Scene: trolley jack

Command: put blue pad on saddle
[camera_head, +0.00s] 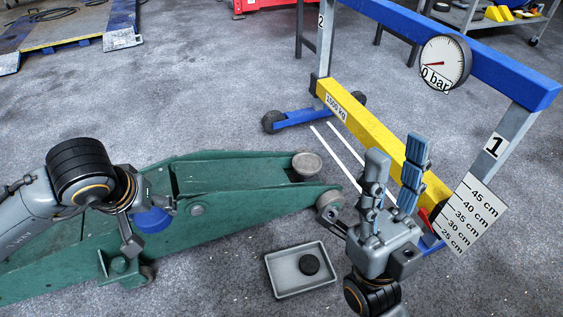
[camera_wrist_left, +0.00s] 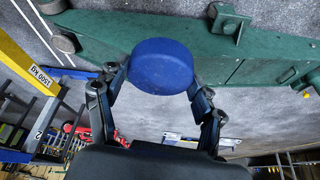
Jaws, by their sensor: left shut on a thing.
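The round blue pad (camera_head: 153,220) is in my left gripper (camera_head: 150,222), over the near side of the green trolley jack (camera_head: 240,215) in the head view. The left wrist view shows the blue pad (camera_wrist_left: 162,64) held between the two fingers of my left gripper (camera_wrist_left: 162,75). My right gripper (camera_head: 394,185) is open and empty, fingers pointing up, to the right of the jack's front end.
A grey tray (camera_head: 272,276) with a black pad (camera_head: 309,264) lies on the floor before the jack. A blue frame with a yellow beam (camera_head: 385,140), a gauge (camera_head: 445,62) and a height scale (camera_head: 467,213) stands at the right. Floor behind the jack is clear.

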